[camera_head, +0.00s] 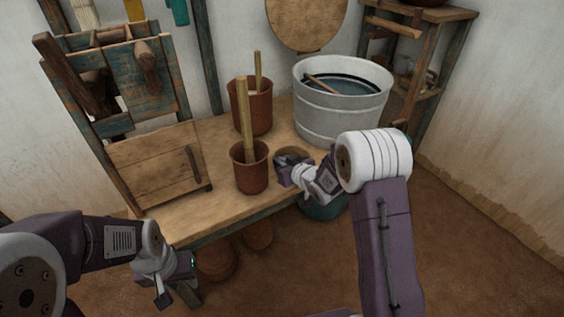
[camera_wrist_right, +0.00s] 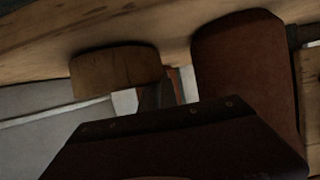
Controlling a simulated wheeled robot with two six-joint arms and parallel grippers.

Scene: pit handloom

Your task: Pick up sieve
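A small round wooden-rimmed thing, which looks like the sieve (camera_head: 295,151), lies on the wooden table behind my right gripper (camera_head: 281,171), which partly hides it. In the right wrist view, its brown rim (camera_wrist_right: 115,72) shows close against the tabletop. My right gripper is right at the near side of this rim, and its dark finger parts (camera_wrist_right: 157,95) overlap the rim's edge. I cannot tell whether they touch or grip it. My left gripper (camera_head: 177,289) hangs low in front of the table, away from the sieve; its finger opening is not clear.
A red-brown pot with a stick (camera_head: 249,176) stands just left of the right gripper, with another pot (camera_head: 254,112) behind. A large white tub (camera_head: 338,122) stands at the back right. A wooden box (camera_head: 153,172) is on the left of the table (camera_head: 200,212).

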